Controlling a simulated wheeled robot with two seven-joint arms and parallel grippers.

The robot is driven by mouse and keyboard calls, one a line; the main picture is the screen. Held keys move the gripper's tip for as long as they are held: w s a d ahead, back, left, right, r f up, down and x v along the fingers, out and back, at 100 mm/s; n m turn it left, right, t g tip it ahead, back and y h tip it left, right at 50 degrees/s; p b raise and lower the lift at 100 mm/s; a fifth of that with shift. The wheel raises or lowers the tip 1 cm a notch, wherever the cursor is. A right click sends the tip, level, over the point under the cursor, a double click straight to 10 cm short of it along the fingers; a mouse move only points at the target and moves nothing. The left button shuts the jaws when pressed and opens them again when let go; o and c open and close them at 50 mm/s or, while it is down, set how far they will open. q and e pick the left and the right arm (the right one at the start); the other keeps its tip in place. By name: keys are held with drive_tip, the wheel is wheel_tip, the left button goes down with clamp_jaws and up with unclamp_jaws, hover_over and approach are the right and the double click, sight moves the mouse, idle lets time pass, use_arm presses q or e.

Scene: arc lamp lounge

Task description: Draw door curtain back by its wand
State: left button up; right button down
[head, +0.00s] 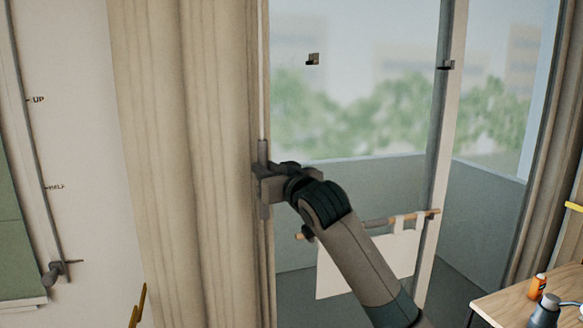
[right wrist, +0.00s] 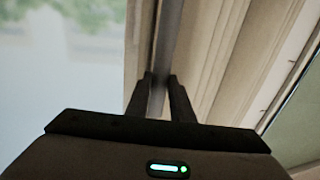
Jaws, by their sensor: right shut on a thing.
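The beige door curtain (head: 190,150) hangs in tall folds left of the glass door, bunched toward the left. Its wand (head: 263,100) is a thin pale rod with a thicker grey grip, hanging upright along the curtain's right edge. My right gripper (head: 262,180) is shut on the wand's grip, with short lengths of grip showing above and below the jaws. In the right wrist view, the wand (right wrist: 167,45) runs up from between the two fingertips (right wrist: 160,85), with the curtain (right wrist: 230,50) close on the right. My left gripper is not in view.
Glass (head: 360,110) and a grey door post (head: 438,120) are right of the curtain. A white cloth (head: 365,265) hangs on a wooden rail behind my right arm. A wooden table (head: 510,305) with an orange can (head: 537,287) is at lower right. A green blind (head: 15,240) is far left.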

sight(240, 164)
drive_tip(key=a, duration=0.2)
drive_tip(key=s+a, duration=0.1)
drive_tip(key=shift+s+a, duration=0.2)
drive_tip(key=shift+a, duration=0.15)
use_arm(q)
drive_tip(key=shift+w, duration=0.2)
use_arm(e)
drive_tip(key=c, duration=1.6)
unclamp_jaws()
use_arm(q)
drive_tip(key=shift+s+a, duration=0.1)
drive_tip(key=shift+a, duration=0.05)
use_arm(e)
drive_tip(key=shift+o, duration=0.2)
drive_tip(key=shift+a, duration=0.25)
drive_tip(key=shift+d, duration=0.1)
